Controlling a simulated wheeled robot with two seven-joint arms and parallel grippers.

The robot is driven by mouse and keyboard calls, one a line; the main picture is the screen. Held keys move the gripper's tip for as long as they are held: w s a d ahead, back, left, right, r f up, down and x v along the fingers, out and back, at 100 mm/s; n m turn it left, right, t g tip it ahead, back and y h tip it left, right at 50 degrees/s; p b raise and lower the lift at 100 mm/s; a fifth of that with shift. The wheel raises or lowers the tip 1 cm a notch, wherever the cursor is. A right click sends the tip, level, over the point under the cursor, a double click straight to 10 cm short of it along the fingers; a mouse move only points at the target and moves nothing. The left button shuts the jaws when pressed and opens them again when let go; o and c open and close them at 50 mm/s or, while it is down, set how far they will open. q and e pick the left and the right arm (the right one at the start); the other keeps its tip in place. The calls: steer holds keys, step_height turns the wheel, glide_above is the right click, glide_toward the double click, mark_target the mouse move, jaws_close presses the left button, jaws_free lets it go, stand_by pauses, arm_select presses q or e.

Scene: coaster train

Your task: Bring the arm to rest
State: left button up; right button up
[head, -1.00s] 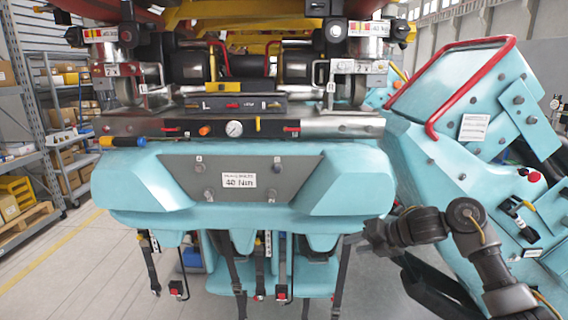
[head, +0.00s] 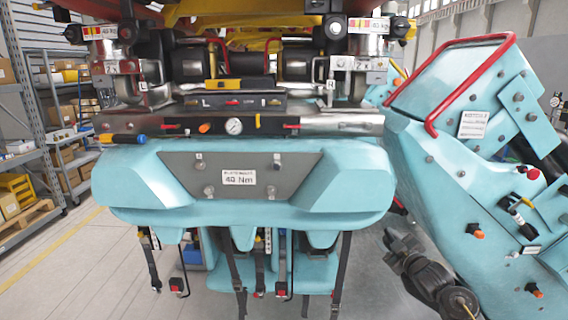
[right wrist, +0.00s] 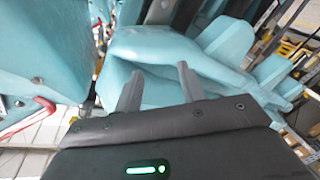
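My right gripper (head: 392,243) is at the lower right of the head view, in the gap between the teal coaster car (head: 130,190) and the large teal panel unit (head: 440,170) on the right. In the right wrist view, the two fingers of my right gripper (right wrist: 158,88) stand apart with nothing between them. Teal seat shapes (right wrist: 165,45) show beyond the fingers. My left gripper and left arm are in neither view.
A grey plate marked 40 Nm (head: 238,178) is on the car's front. Straps and buckles (head: 235,265) hang below it. Shelves with boxes (head: 65,120) stand at the left. The floor (head: 80,270) at lower left is clear.

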steer(key=d+r+m+t+h, duration=0.2)
steer(key=d+r+m+h, duration=0.2)
steer(key=d+m, duration=0.25)
steer(key=s+f+m+g+b, duration=0.1)
steer(key=s+f+g, duration=0.15)
steer(key=f, duration=1.15)
steer(key=s+f+g+b, duration=0.15)
steer(key=s+f, duration=0.25)
steer(key=f, duration=0.9)
steer(key=s+a+f+g+b, duration=0.1)
steer(key=s+a+f+g, duration=0.1)
steer(key=s+f, duration=0.75)
steer(key=s+a+f+g, duration=0.25)
steer(key=s+f, duration=0.35)
steer(key=f, duration=0.6)
steer(key=s+a+f+g+b, duration=0.1)
steer(key=s+f+g, duration=0.1)
steer(key=s+f, duration=0.7)
steer(key=s+a+f+g+b, duration=0.1)
steer(key=s+a+f+g, duration=0.1)
steer(key=s+f, duration=0.65)
steer(key=s+a+f+g, duration=0.2)
steer(key=s+f, duration=0.1)
steer(key=s, duration=1.2)
steer(key=s+a+f+g, duration=0.2)
steer(key=s+f+g, duration=0.1)
steer(key=s, duration=1.2)
steer(key=shift+s+m+b, duration=0.25)
steer(key=shift+m+b, duration=0.1)
steer(key=shift+b, duration=0.1)
